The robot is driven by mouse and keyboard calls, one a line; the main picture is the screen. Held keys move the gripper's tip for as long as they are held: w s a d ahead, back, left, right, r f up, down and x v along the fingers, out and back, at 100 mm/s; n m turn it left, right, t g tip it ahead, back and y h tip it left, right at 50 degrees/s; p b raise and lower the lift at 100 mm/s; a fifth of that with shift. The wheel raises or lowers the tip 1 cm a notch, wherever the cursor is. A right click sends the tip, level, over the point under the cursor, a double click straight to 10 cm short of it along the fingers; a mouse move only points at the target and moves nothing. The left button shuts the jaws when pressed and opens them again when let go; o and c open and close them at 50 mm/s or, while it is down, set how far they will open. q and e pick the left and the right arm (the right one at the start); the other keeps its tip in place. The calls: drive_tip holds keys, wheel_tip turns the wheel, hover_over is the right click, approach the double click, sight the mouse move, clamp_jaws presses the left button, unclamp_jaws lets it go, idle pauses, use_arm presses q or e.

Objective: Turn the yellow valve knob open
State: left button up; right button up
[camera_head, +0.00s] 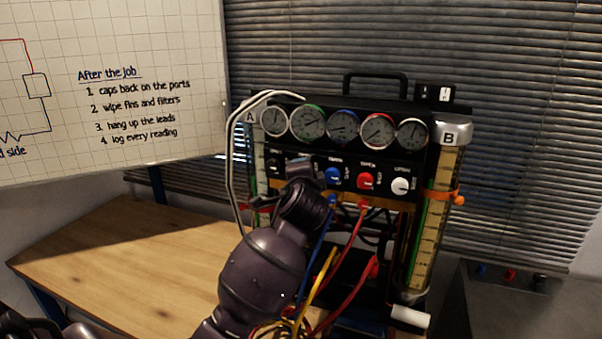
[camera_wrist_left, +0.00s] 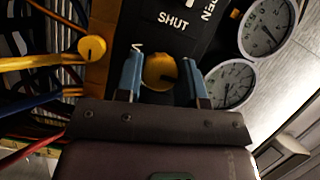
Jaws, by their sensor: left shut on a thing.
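The yellow valve knob (camera_wrist_left: 158,72) sits between the two blue fingers of my left gripper (camera_wrist_left: 163,80) in the left wrist view. The fingers are shut on it, one on each side. The panel beside it carries the word SHUT. In the head view my left gripper (camera_head: 303,172) reaches the row of knobs on the gauge rig (camera_head: 385,155), and my arm hides the yellow knob there. My right gripper is not in view.
Blue (camera_head: 333,176), red (camera_head: 366,181) and white (camera_head: 400,186) knobs stand right of my gripper, below several gauges (camera_head: 343,126). Coloured hoses hang below, close to my arm. The wooden table (camera_head: 120,255) is bare at left.

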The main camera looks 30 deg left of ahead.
use_arm(q)
drive_tip(key=shift+f, duration=0.1)
drive_tip(key=o, duration=0.9)
drive_tip(key=shift+s+d, duration=0.1)
drive_tip(key=b+v, duration=0.1)
drive_tip(key=v, duration=0.9)
drive_tip(key=shift+s+d, duration=0.1)
drive_tip(key=shift+s, duration=0.15)
